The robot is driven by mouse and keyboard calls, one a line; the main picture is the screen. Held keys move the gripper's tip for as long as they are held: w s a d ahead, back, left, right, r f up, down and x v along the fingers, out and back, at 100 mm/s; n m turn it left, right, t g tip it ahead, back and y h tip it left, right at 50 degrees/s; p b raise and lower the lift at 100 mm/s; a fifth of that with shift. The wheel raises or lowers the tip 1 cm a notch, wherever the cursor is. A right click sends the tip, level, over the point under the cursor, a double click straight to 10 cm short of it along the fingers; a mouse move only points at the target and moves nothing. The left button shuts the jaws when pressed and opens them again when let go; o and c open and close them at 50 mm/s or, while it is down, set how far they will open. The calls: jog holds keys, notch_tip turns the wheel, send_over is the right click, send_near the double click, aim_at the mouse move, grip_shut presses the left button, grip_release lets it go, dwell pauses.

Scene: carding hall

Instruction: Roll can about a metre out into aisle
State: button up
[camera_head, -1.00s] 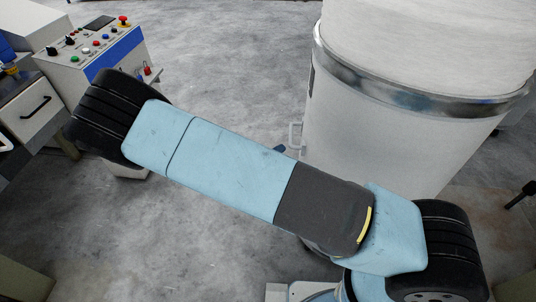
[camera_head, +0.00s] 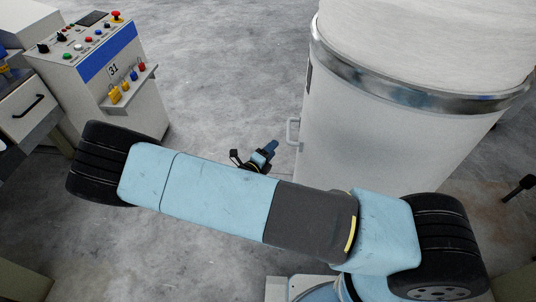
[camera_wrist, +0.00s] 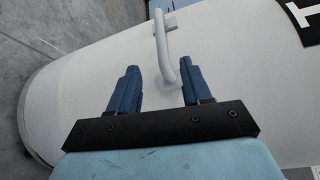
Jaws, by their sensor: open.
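The can is a tall white cylinder (camera_head: 390,150) with a shiny metal rim, standing at the right in the head view. Its small white side handle (camera_head: 292,132) faces left. My gripper (camera_head: 271,147) is just left of the handle, low beside the can and partly hidden by my arm. In the wrist view the can's pale wall (camera_wrist: 85,65) fills most of the picture. My two blue fingers (camera_wrist: 161,80) are open, and the handle (camera_wrist: 163,45) shows in the gap, closer to the right finger. I cannot tell how deep it sits between them, or whether it touches.
A control cabinet (camera_head: 98,62) with buttons, a red stop knob and hanging padlocks stands at the upper left. A drawer unit (camera_head: 30,103) is beside it. Grey floor (camera_head: 215,60) lies clear between the cabinet and the can.

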jog(key=x, duration=1.1)
jog(key=shift+w, duration=0.2)
jog(key=c, duration=0.9)
grip_shut()
jog(key=shift+s+f, duration=0.1)
